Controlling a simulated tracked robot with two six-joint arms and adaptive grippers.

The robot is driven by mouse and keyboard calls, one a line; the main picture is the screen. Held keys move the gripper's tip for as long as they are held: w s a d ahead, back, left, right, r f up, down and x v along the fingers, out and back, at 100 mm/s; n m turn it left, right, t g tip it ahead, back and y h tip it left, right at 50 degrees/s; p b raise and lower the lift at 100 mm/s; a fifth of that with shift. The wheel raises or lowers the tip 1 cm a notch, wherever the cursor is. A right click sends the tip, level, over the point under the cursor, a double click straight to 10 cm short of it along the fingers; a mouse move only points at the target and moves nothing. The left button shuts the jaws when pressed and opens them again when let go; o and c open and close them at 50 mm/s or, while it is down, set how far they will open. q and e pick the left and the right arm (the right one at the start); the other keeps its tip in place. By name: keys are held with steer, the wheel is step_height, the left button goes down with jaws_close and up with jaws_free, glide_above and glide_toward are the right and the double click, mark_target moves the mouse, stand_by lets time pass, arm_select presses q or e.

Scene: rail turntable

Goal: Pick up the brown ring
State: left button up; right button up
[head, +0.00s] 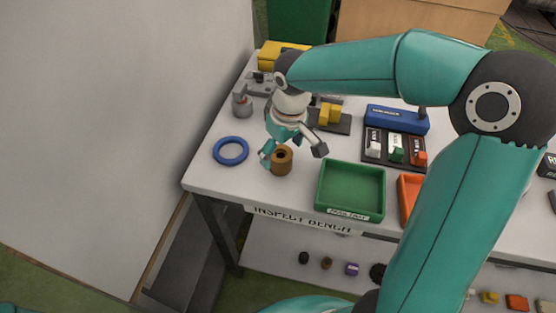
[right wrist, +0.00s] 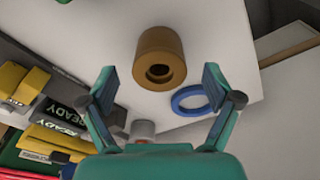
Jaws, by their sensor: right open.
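The brown ring (head: 281,161) is a short thick cylinder with a hole in its top. It stands upright on the white bench (head: 215,178), left of the green tray. In the right wrist view the brown ring (right wrist: 159,58) shows ahead of the fingertips, roughly between them. My right gripper (head: 292,154) is open and empty, with its fingers above and around the ring's place in the head view; whether they touch it I cannot tell. In the right wrist view its two fingers (right wrist: 160,80) are spread wide. My left gripper is not in view.
A blue ring (head: 230,151) lies left of the brown ring and also shows in the right wrist view (right wrist: 191,100). A green tray (head: 349,213) and an orange tray (head: 404,194) stand to the right. A grey fixture (head: 241,103) is behind. The front left bench corner is clear.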

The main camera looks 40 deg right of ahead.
mark_target(281, 157)
steer(key=shift+w+f, duration=0.15)
steer(key=shift+f, duration=0.65)
steer(key=shift+w+f, duration=0.15)
steer(key=shift+f, duration=0.6)
steer(key=shift+c, duration=0.2)
steer(key=c, duration=1.6)
